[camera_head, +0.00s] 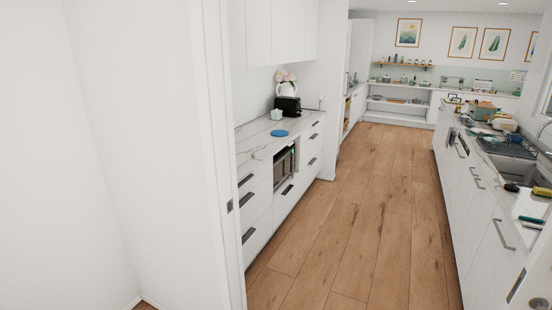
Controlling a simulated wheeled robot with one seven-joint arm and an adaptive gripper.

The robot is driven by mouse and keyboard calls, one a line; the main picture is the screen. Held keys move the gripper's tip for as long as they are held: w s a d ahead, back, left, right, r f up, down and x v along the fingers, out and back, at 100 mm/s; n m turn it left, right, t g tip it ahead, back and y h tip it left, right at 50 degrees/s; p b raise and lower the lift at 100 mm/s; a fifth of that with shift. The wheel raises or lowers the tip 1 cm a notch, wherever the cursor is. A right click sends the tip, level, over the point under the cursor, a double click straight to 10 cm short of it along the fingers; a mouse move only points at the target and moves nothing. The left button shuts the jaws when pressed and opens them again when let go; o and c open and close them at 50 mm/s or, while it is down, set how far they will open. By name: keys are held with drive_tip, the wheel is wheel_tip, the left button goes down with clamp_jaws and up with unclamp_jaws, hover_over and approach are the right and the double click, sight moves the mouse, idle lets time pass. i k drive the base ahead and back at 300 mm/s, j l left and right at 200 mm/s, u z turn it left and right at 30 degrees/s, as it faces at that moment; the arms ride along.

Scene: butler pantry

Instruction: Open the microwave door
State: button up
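The microwave (284,167) is built into the white lower cabinets on the left side of the pantry, below the marble counter. It is seen at a steep angle, with a dark front and a small green light near its upper right edge. Its door looks shut, but the angle makes this hard to tell. My gripper is not in view.
A white wall and door frame (224,170) stand close on the left. The wooden floor (350,210) is clear between the left cabinets and the right counter. A blue round object (279,133) and a black appliance (289,105) sit on the left counter (255,137).

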sight(281, 168)
drive_tip(key=i+l+z, duration=0.1)
drive_tip(key=i+z, duration=0.35)
drive_tip(key=i, duration=2.75)
drive_tip(key=i+u, duration=0.1)
drive_tip(key=i, duration=1.1)
drive_tip(key=i+l, duration=0.2)
drive_tip(key=i, duration=1.05)
drive_tip(key=j+u, duration=0.05)
drive_tip(key=j, duration=0.05)
